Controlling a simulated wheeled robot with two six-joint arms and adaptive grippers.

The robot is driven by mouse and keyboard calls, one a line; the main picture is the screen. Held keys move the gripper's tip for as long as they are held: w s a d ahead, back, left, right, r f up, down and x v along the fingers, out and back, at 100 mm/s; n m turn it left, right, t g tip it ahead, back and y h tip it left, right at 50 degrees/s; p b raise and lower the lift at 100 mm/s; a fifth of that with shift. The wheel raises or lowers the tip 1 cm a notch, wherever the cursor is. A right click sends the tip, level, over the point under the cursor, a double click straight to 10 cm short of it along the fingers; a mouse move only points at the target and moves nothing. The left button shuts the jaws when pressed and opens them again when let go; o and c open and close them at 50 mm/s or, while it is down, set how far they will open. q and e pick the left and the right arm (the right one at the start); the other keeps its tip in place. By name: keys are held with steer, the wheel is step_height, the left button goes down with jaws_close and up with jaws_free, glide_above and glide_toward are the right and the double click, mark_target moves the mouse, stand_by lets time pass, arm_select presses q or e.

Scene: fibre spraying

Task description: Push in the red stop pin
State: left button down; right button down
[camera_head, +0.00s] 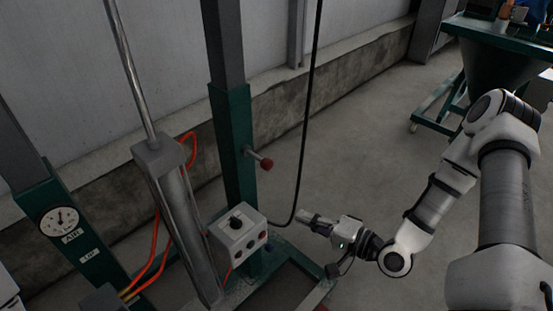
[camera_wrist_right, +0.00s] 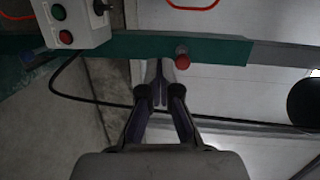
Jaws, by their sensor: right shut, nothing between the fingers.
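The red stop pin (camera_head: 266,163) sticks out sideways from the green post (camera_head: 232,140) in the head view, on a short dark shaft. In the right wrist view the red pin (camera_wrist_right: 182,60) shows just beyond the fingertips and slightly to the right. My right gripper (camera_head: 306,220) is shut and empty, below and to the right of the pin, apart from it. In the right wrist view its fingers (camera_wrist_right: 161,80) come together in front of the green post. My left gripper is in neither view.
A control box (camera_head: 238,234) with a black knob and coloured buttons is on the post below the pin. A black cable (camera_head: 305,110) hangs between post and gripper. A gauge (camera_head: 60,221), orange hoses and a cylinder are at left. A green cart stands back right.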

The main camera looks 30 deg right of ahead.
steer(key=w+d+r+m+t+h, duration=0.1)
steer(key=d+r+m+t+h, duration=0.15)
steer(key=d, duration=0.25)
steer(key=b, duration=0.2)
glide_toward(271, 166)
steer(key=shift+y, duration=0.25)
steer(key=x, duration=0.7)
steer(key=shift+w+p, duration=0.15)
steer(key=shift+p, duration=0.15)
steer(key=shift+w+f, duration=0.1)
steer(key=b+x, duration=0.3)
steer(key=x, duration=0.1)
steer(key=shift+w+a, duration=0.2)
steer(key=shift+w, duration=0.15)
steer(key=shift+s+d, duration=0.1)
